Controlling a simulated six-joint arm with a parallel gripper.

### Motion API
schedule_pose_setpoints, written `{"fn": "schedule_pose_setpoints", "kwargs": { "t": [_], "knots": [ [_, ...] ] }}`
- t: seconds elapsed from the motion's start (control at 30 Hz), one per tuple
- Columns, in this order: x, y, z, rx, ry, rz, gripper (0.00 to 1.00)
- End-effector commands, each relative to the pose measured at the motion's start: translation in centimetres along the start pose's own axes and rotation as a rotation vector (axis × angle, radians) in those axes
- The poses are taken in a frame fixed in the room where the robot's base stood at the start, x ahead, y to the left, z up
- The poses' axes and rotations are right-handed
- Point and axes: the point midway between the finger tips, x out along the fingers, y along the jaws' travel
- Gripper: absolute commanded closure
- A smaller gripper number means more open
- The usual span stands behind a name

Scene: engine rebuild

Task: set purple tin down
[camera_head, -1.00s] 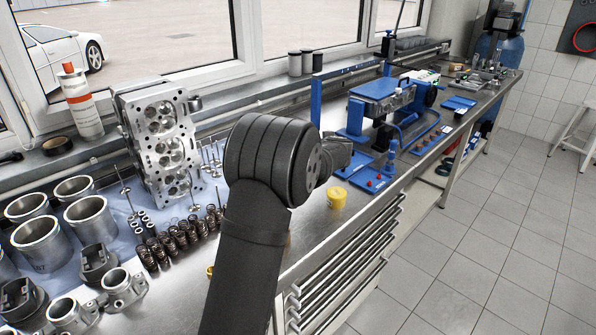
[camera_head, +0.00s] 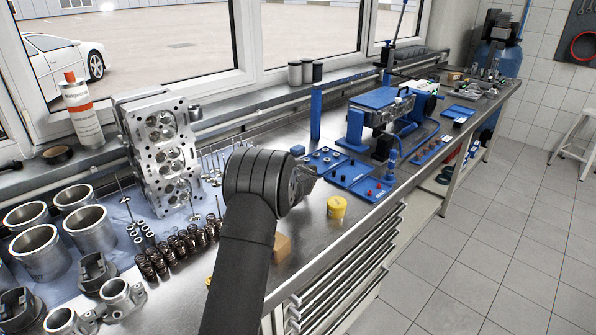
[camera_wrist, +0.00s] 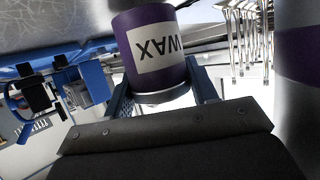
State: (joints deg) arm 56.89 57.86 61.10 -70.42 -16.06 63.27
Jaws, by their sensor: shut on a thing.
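The purple tin (camera_wrist: 158,38) with a white label reading WAX fills the upper middle of the wrist view, where the label appears upside down. My gripper (camera_wrist: 161,92) is shut on it, with one finger on each side. In the head view, my arm hides the tin and the gripper's fingertips. The steel bench top (camera_head: 300,215) lies around and below my wrist.
A yellow tin (camera_head: 337,207) and a wooden block (camera_head: 282,247) stand near my arm. Blue trays (camera_head: 365,183) lie beyond. Springs (camera_head: 180,243) and a cylinder head (camera_head: 160,150) are left. A grey and purple cylinder (camera_wrist: 297,55) is close at the wrist view's right edge.

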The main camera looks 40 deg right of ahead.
Motion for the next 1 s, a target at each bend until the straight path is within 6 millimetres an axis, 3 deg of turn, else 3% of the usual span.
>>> {"fn": "schedule_pose_setpoints", "kwargs": {
  "t": [0.47, 0.5, 0.6, 1.0],
  "knots": [
    [0.24, 0.02, 0.54, -0.001, 0.002, 0.000, 0.84],
    [0.24, 0.02, 0.60, -0.001, 0.001, 0.000, 0.42],
    [0.23, 0.02, 0.59, -0.001, 0.001, 0.000, 0.26],
    [-0.20, 0.05, 0.17, 0.000, 0.001, 0.001, 0.26]
  ]
}}
